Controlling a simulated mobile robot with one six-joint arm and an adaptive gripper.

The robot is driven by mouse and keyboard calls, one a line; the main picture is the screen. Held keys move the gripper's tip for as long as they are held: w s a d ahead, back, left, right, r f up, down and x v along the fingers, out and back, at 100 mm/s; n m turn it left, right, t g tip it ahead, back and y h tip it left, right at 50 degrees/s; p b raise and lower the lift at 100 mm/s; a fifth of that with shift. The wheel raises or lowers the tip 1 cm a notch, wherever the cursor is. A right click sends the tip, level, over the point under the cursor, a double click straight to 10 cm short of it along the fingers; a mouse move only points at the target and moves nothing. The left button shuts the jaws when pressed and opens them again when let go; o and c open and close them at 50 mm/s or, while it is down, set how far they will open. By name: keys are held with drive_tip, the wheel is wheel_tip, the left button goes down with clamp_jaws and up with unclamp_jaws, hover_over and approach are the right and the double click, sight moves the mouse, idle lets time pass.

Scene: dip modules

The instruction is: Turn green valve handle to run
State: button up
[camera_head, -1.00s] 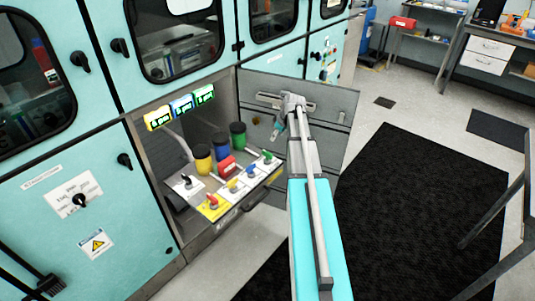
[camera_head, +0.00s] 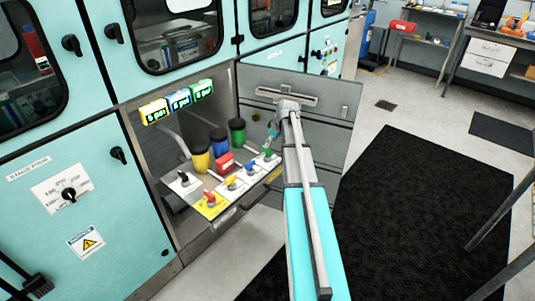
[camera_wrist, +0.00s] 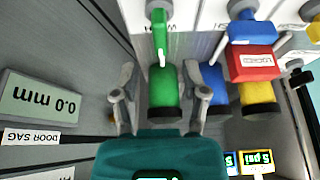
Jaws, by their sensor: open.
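The green valve handle (camera_head: 268,153) sits at the right end of the row of valves on the white panel. In the wrist view the green handle (camera_wrist: 160,42) appears at the top, above the green canister, with its bar running up and down the picture. My gripper (camera_head: 273,130) hangs just above the green handle in the head view. In the wrist view my gripper (camera_wrist: 169,78) has its fingers spread apart, with the green canister (camera_wrist: 164,90) seen between them. No contact with the handle shows.
Blue (camera_head: 219,141) and yellow (camera_head: 200,157) canisters and a red block (camera_head: 224,161) stand beside the valves. Blue (camera_head: 251,167), yellow (camera_head: 231,183) and red (camera_head: 210,198) handles continue the row. The open cabinet door (camera_head: 320,120) stands close on the right.

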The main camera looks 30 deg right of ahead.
sight(267, 149)
drive_tip(key=shift+b+x, duration=2.55)
drive_tip(key=shift+x, duration=0.5)
clamp_jaws()
